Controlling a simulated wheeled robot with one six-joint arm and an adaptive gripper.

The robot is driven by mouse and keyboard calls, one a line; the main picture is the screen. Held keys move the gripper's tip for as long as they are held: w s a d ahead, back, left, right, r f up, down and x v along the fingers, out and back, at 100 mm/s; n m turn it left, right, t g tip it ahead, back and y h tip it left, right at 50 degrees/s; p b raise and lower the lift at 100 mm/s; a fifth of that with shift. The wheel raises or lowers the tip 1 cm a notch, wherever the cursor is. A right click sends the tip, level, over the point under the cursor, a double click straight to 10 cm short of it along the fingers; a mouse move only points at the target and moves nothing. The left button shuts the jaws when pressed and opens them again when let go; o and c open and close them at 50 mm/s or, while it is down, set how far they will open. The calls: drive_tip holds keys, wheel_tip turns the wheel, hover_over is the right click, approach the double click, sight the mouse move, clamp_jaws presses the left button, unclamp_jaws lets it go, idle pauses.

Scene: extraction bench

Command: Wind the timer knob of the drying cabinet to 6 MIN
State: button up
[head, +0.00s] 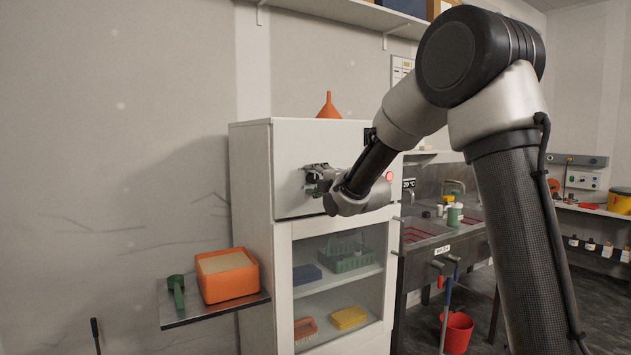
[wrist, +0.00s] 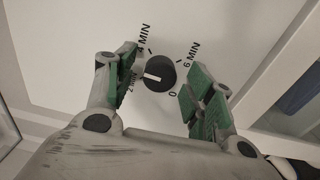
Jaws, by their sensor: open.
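The drying cabinet (head: 298,145) is a tall white box with a glass door below its plain upper panel. In the wrist view its timer knob (wrist: 160,73) is black and round with a white pointer mark. The mark points left, toward the 2 MIN label (wrist: 132,86). The 6 MIN label (wrist: 190,56) is at the knob's upper right, and 0 is below it. My gripper (wrist: 158,76) is open, its green-padded fingers on either side of the knob; I cannot tell whether they touch it. In the head view my gripper (head: 316,179) is at the upper panel and hides the knob.
An orange funnel (head: 328,106) stands on the cabinet top. A red button or lamp (head: 389,176) is right of my gripper. A small shelf (head: 215,311) at the left holds an orange box (head: 228,281) and a green object. A metal sink bench (head: 450,245) stands at the right.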

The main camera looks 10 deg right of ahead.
drive_tip(key=c, duration=1.1)
drive_tip(key=shift+o, duration=0.2)
drive_tip(key=m, duration=0.5)
drive_tip(key=shift+m, duration=0.4)
drive_tip(key=m, duration=1)
drive_tip(key=shift+m, duration=0.4)
drive_tip(key=m, duration=0.3)
drive_tip(key=shift+m, duration=0.4)
drive_tip(key=m, duration=0.5)
drive_tip(key=shift+m, duration=0.3)
drive_tip(key=o, duration=0.7)
drive_tip(key=shift+m, duration=0.4)
drive_tip(key=shift+c, duration=0.2)
drive_tip(key=o, duration=0.4)
